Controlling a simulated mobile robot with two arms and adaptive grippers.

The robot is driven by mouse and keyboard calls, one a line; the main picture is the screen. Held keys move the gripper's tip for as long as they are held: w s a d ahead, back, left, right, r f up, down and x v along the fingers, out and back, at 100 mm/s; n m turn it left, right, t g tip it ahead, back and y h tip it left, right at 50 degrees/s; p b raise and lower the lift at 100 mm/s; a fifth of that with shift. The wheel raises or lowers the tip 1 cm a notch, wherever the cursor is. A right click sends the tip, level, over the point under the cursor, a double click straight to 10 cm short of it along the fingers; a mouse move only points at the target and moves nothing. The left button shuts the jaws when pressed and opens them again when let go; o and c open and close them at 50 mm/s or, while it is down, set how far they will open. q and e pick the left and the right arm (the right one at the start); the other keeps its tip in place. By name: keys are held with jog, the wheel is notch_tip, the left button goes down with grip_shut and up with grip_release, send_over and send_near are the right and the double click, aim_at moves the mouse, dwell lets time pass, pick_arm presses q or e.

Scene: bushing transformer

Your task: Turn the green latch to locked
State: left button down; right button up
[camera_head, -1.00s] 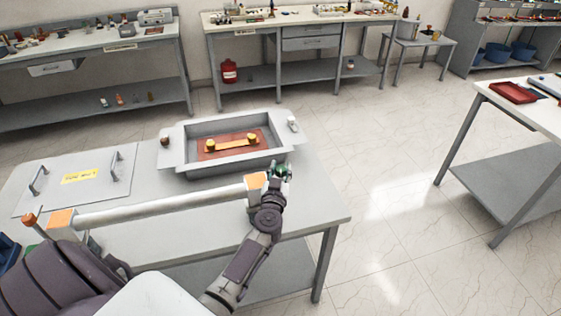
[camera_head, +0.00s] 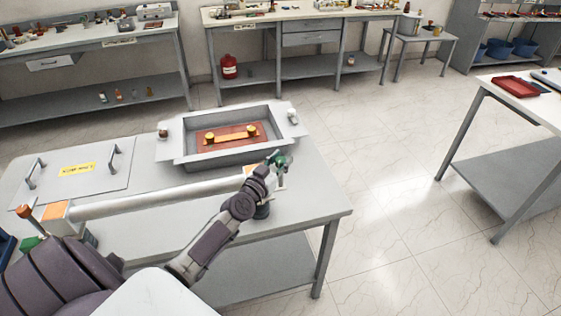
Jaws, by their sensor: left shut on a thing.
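My left gripper (camera_head: 279,161) is at the right end of the long white bar (camera_head: 160,196) on the near grey table. It is shut on the green latch (camera_head: 284,165), which is small here and partly covered by the fingers. My wrist and forearm hide part of the bar's right end, so the latch's exact angle cannot be told. Another green part (camera_head: 29,243) shows beside the orange block (camera_head: 56,210) at the bar's left end, partly behind my arm. My right gripper is not in view.
A grey recessed tray (camera_head: 229,161) holding an orange-brown plate with a yellow bar (camera_head: 230,135) sits just behind the white bar. A flat lid with two handles (camera_head: 75,171) lies at left. Open floor (camera_head: 385,210) lies right of the table.

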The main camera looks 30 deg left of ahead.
pick_arm(q)
jog(key=c, duration=0.7)
grip_release()
jog(key=shift+c, duration=0.2)
jog(key=s, duration=1.2)
jog(key=shift+d, duration=0.3)
